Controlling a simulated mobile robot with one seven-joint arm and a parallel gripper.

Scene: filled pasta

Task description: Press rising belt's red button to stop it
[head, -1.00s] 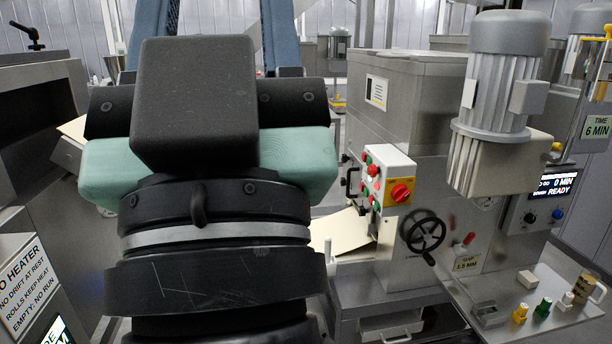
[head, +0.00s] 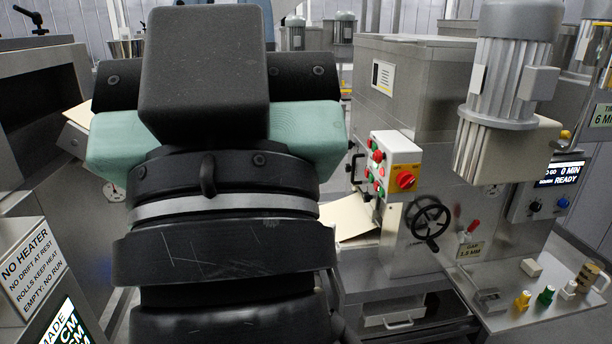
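A blue strip (head: 268,18), perhaps part of the rising belt, shows at the top behind my arm; most of it is hidden. I cannot make out a red button on it. A white control box (head: 384,148) on the steel machine right of centre has red buttons (head: 377,155), green buttons and a red rotary switch on a yellow plate (head: 405,180). I cannot tell which machine or belt these buttons serve. My black arm with teal parts fills the left centre, left of the box. My gripper's fingers do not show.
A black handwheel (head: 428,222) sticks out below the control box. A grey motor (head: 512,70) stands at right, above a steel shelf (head: 535,325) with small coloured items and a mug (head: 588,280). A heater sign (head: 30,265) marks a cabinet at left.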

